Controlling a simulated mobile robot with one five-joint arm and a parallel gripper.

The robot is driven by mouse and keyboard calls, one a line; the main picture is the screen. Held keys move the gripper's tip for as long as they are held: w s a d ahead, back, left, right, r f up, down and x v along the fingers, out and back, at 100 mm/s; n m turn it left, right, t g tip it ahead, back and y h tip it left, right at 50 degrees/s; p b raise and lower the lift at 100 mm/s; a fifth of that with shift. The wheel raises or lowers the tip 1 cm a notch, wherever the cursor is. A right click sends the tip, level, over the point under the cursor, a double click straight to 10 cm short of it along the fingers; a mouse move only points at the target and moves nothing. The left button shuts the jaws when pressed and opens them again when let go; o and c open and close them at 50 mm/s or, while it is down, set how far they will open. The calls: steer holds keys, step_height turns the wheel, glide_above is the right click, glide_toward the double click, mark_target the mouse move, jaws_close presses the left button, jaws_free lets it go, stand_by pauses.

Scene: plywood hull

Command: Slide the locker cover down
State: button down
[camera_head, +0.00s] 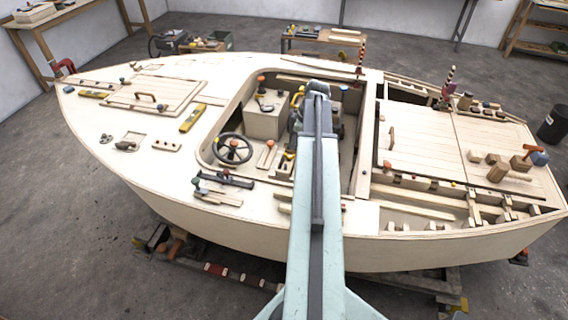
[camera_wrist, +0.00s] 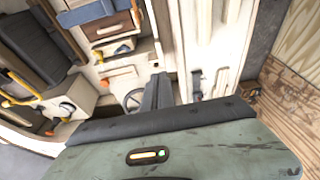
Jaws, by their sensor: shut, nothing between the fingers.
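A pale wooden panel with an upright handle (camera_head: 391,138) lies over the right part of the hull and may be the locker cover (camera_head: 420,145). In the wrist view a pale upright panel (camera_wrist: 197,45) with a small dark handle (camera_wrist: 196,84) stands right of my gripper (camera_wrist: 161,84); I cannot tell whether it is the same cover. My gripper is shut and empty, pointing into the cockpit. In the head view my arm reaches over the near hull side and hides the gripper. I cannot tell whether the fingertips touch anything.
A steering wheel (camera_head: 233,149) stands at the left of the cockpit, near a pale box (camera_head: 265,122). A foredeck hatch (camera_head: 155,93) has its own handle. Wooden blocks and an orange-handled tool (camera_head: 522,160) lie on the right deck. Slatted compartments line the near right edge.

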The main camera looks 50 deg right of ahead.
mark_target(289, 172)
steer(key=b+x, duration=0.9)
steer(key=s+b+x, duration=0.1)
steer(key=b+x, duration=0.3)
steer(key=shift+w+d+f, duration=0.1)
steer(key=shift+d+f, duration=0.05)
steer(key=shift+f, duration=0.4)
steer(key=shift+f+b, duration=0.1)
steer(key=shift+b, duration=0.25)
step_height(289, 172, down, 9)
steer(key=b, duration=0.8)
steer(key=shift+b, duration=0.4)
steer(key=shift+r, duration=0.25)
steer(key=shift+r+p, duration=0.3)
steer(key=shift+p, duration=0.1)
steer(key=p+v, duration=0.7)
steer(key=shift+r, duration=0.2)
steer(key=shift+f, duration=0.1)
